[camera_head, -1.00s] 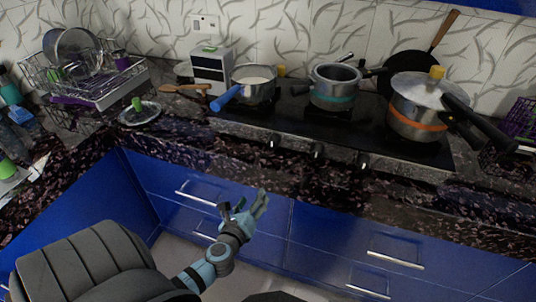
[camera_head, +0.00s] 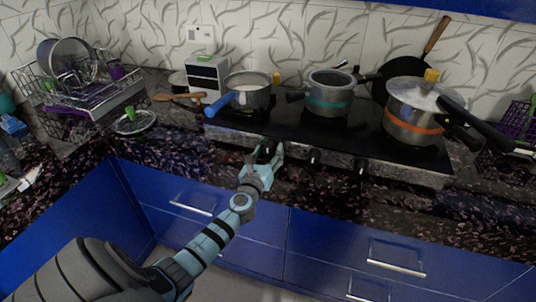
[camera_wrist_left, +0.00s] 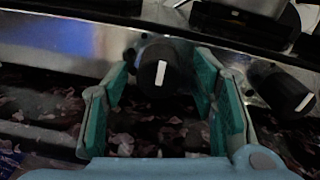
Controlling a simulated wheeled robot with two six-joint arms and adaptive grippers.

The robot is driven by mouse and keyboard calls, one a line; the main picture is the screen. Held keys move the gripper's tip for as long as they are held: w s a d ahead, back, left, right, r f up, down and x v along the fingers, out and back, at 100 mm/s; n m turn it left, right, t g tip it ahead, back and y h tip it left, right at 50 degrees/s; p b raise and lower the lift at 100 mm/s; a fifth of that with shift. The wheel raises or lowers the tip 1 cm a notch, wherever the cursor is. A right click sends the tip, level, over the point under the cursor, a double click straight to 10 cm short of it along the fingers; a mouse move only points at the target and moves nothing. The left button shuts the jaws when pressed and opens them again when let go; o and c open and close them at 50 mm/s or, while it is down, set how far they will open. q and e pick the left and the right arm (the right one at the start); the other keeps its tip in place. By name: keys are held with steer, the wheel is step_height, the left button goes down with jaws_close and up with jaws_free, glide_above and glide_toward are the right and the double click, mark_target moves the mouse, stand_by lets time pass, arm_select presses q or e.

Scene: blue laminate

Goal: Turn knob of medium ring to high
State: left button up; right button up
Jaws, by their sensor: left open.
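Three black knobs line the front of the stove: a left knob (camera_wrist_left: 160,72), a middle knob (camera_head: 315,156) and a right knob (camera_head: 362,165). In the left wrist view the left knob's white mark stands nearly upright, tilted slightly right. My left gripper (camera_head: 264,154) is open, with one teal finger on each side of the left knob and gaps visible. The middle knob also shows at the right of the left wrist view (camera_wrist_left: 286,92). The black cooktop (camera_head: 290,124) carries three pots; the ring sizes are mostly hidden beneath them. My right gripper is out of view.
A pot with a blue handle (camera_head: 250,94), a pot with a teal band (camera_head: 330,97) and a lidded pot with an orange band (camera_head: 411,124) stand on the cooktop. A dish rack (camera_head: 85,98) is at left. Blue drawers (camera_head: 330,245) lie below the counter.

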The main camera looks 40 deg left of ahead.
arm_select(q)
steer(key=c, duration=1.1)
steer(key=shift+c, duration=0.2)
